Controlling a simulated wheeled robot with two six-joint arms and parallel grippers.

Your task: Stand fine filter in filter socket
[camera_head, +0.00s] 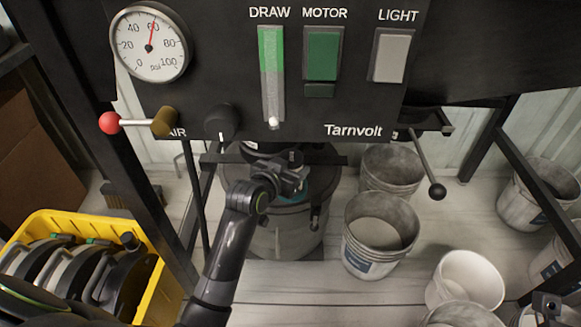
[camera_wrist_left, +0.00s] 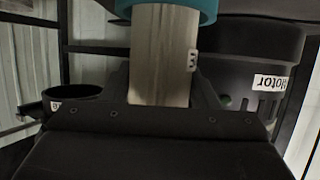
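A pale metal cylinder with a teal end, seemingly the fine filter (camera_wrist_left: 160,60), stands between the dark fingers of my left gripper (camera_wrist_left: 162,88) in the left wrist view. The fingers appear closed on its sides. My right gripper is not clearly seen.
The control panel (camera_head: 250,128) overhangs the drum (camera_head: 285,235). Several buckets, one grey (camera_head: 378,258), stand at right. A yellow crate (camera_head: 160,290) of black-rimmed parts is at left.

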